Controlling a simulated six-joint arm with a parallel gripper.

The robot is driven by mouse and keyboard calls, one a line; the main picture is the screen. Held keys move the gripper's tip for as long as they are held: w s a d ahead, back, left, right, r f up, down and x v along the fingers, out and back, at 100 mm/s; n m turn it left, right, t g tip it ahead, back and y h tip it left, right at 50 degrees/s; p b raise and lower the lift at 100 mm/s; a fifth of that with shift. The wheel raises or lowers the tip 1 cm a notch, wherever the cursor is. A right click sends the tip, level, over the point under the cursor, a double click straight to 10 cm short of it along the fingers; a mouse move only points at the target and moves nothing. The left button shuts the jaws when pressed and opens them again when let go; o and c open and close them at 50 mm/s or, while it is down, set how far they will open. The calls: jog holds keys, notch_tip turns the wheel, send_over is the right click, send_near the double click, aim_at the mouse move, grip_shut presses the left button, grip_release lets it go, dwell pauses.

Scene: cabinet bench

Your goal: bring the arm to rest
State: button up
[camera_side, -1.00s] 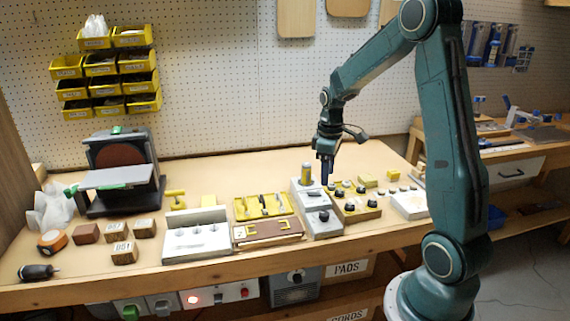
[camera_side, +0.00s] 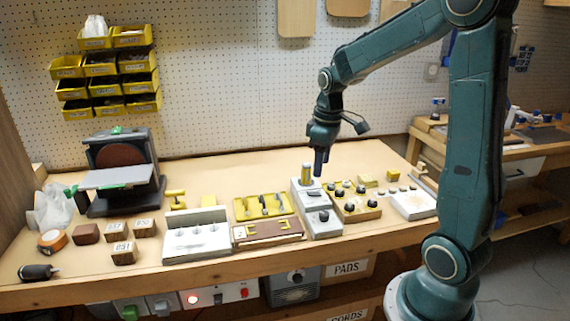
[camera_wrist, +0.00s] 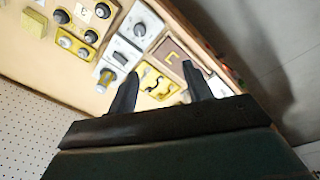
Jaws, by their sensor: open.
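My gripper (camera_side: 319,163) hangs above the bench (camera_side: 250,168), just right of a grey box (camera_side: 320,222) with a yellow-topped post (camera_side: 306,174). In the wrist view my gripper (camera_wrist: 160,92) shows two dark fingers spread apart with nothing held between them. Beyond the fingers in that view are a yellow tray (camera_wrist: 157,82) and a brown board (camera_wrist: 174,55). I cannot tell from the side view exactly how high the fingertips are over the bench.
A wooden block with black knobs (camera_side: 356,207) and a white block (camera_side: 411,204) stand to the right. A white fixture (camera_side: 197,241), wooden cubes (camera_side: 124,252) and a sander (camera_side: 120,172) stand to the left. The rear strip of the bench is mostly clear.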

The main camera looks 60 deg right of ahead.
jog(key=s+a+r+m+t, duration=0.1)
jog(key=s+a+r+t, duration=0.1)
jog(key=s+a+r, duration=0.2)
jog(key=s+a+r+t, duration=0.2)
jog(key=s+a+r, duration=0.2)
jog(key=s+a, duration=0.6)
jog(key=a, duration=0.2)
jog(key=shift+a+m+t+y, duration=0.3)
jog(key=shift+a+m, duration=0.1)
